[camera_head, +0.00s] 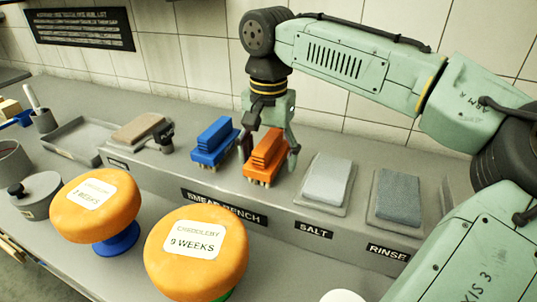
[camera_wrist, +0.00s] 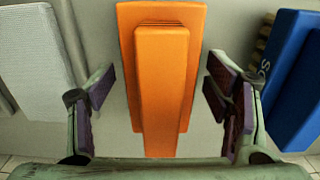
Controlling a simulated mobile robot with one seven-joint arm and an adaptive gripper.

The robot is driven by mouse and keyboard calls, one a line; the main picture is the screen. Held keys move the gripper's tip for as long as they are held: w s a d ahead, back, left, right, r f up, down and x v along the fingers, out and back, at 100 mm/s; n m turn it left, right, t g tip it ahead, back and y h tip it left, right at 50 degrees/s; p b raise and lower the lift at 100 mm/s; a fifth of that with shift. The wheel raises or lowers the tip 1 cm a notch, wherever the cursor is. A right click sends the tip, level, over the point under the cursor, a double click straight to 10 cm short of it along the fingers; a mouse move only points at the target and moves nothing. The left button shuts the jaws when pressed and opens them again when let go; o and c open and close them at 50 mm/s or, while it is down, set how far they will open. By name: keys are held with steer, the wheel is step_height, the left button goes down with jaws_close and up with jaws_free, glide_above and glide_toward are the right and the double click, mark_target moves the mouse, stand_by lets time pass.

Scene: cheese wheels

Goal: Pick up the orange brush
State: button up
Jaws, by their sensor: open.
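The orange brush (camera_head: 266,156) lies on the raised bench shelf, bristles down, between the blue brush and the salt pad. In the wrist view the orange brush (camera_wrist: 161,75) runs lengthwise through the middle of the picture. My gripper (camera_head: 270,150) is right over it, pointing down. The gripper's fingers (camera_wrist: 164,105) are spread apart, one on each side of the brush, with a visible gap on both sides. No finger appears to touch the brush. Part of the brush is hidden behind the gripper in the head view.
The blue brush (camera_head: 214,141) stands close on the left. A light pad (camera_head: 328,180) behind the SALT label and a grey-blue pad (camera_head: 398,195) behind RINSE lie to the right. Two orange cheese wheels (camera_head: 110,215) (camera_head: 222,262) stand in front. A wall (camera_head: 190,50) is behind.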

mark_target(268, 139)
steer(key=c, duration=1.4)
steer(key=shift+r, duration=0.1)
steer(key=shift+r+b, duration=0.3)
steer(key=shift+r, duration=0.2)
step_height(268, 139, up, 2)
steer(key=shift+r+b, duration=0.15)
steer(key=shift+b, duration=0.3)
steer(key=s+d+b, duration=0.1)
steer(key=s, duration=0.4)
steer(key=s+d+r+b, duration=0.1)
steer(key=s+d, duration=0.1)
steer(key=s, duration=0.3)
steer(key=s+d+b, duration=0.2)
steer(key=s, duration=0.3)
steer(key=shift+s+d+r, duration=0.1)
steer(key=shift+r, duration=0.2)
steer(key=o, duration=0.7)
steer(key=c, duration=0.4)
